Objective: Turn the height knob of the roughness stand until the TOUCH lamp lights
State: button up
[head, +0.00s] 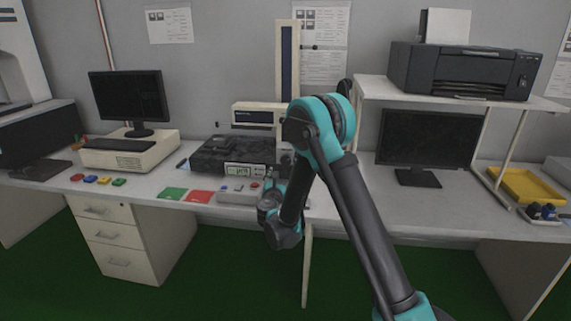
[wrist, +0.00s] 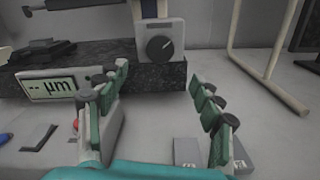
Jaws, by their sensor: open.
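The height knob (wrist: 160,46) is a dark round dial with a pale pointer line on a light plate at the foot of the stand's column. In the wrist view it lies beyond my gripper (wrist: 160,84), between the two fingers and apart from them. My gripper is open and empty. The roughness stand (head: 288,65) has a cream column with a horizontal drive unit (head: 256,115) over a dark stone base (wrist: 172,82). The display (wrist: 52,87) reads "-- µm". I cannot make out a TOUCH lamp or whether one is lit. In the head view my arm hides my fingers.
Red (head: 200,197) and green (head: 172,193) cards lie left of a grey control box (head: 238,193). Grey blocks (wrist: 188,152) lie by the right finger. A shelf leg frame (wrist: 268,70) stands right of the stone base. A monitor (head: 428,140) stands farther right under the printer shelf.

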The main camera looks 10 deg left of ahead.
jog(key=w, duration=1.2)
jog(key=shift+d, duration=0.2)
jog(key=shift+c, duration=0.3)
jog(key=c, duration=1.1)
